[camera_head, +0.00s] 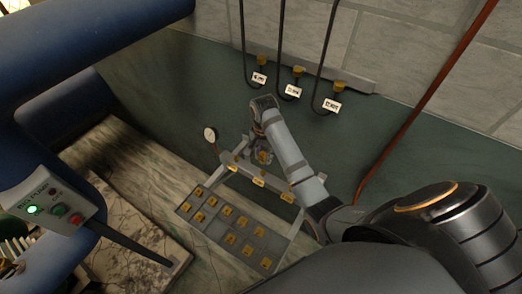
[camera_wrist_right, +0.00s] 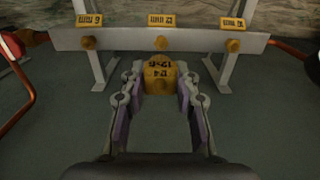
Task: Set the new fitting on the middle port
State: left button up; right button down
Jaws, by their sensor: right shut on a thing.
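My right gripper (camera_head: 264,154) reaches over the manifold bar (camera_head: 271,186) in the head view. In the wrist view my right gripper (camera_wrist_right: 160,88) is shut on a brass-yellow fitting (camera_wrist_right: 160,75) with dark lettering, one finger on each side. The pale bar (camera_wrist_right: 208,41) carries three brass ports under yellow size tags. The fitting lines up sideways with the middle port (camera_wrist_right: 161,43) and shows just below it in the picture. A narrow gap shows between them; their depth apart is unclear. My left gripper is not in view.
A tray (camera_head: 214,229) of several brass fittings lies in front of the bar. A round gauge (camera_head: 210,134) stands at its left end. Three black hoses with tagged brass ends (camera_head: 298,72) hang on the wall. A control box (camera_head: 50,200) and blue pipes (camera_head: 75,50) are left.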

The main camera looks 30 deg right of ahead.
aim_at(263, 170)
jog(key=shift+s+f, duration=0.2)
jog(key=shift+f, duration=0.45)
jog(key=f, duration=0.1)
jog(key=w+f, duration=0.1)
jog(key=f, duration=0.1)
jog(key=shift+f, duration=0.25)
jog(key=shift+s+f, duration=0.1)
jog(key=shift+f, duration=0.7)
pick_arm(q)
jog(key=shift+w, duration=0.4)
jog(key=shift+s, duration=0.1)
pick_arm(e)
jog(key=shift+f, duration=0.6)
